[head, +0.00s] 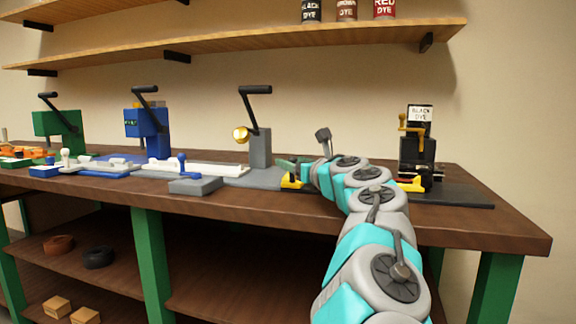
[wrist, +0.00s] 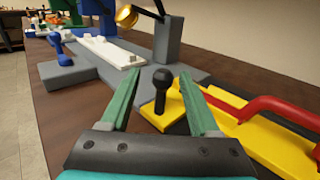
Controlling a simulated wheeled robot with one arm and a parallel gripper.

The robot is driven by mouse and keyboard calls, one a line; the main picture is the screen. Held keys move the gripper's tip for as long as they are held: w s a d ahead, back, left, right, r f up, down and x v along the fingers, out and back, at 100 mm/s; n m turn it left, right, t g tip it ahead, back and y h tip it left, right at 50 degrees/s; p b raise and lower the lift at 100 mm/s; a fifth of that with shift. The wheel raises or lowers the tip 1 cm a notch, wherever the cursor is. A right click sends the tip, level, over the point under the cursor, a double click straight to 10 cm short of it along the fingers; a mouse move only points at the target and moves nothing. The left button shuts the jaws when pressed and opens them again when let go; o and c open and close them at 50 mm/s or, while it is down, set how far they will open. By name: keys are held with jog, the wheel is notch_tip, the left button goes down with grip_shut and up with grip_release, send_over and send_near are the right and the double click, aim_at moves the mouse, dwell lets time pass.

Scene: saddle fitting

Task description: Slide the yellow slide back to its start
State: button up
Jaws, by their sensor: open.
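The yellow slide (wrist: 270,141) lies low on the bench at right in the wrist view. A yellow part (wrist: 152,118) with an upright black knob (wrist: 162,80) shows between my fingers; the right finger hides whether both yellow parts join. In the head view, yellow shows left of my arm (head: 292,182) and right of it (head: 412,186); the arm hides the middle. My gripper (wrist: 160,73) is open, its green fingers on either side of the knob, with visible gaps and nothing held.
A red handle (wrist: 265,105) runs over the yellow slide. A grey lever stand with a brass disc (head: 260,147) rises just beyond my gripper. The black dye machine (head: 417,150) stands at right. Blue and green presses line the bench (head: 510,222) at left.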

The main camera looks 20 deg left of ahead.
jog(key=shift+v, duration=1.45)
jog(key=shift+r, duration=0.1)
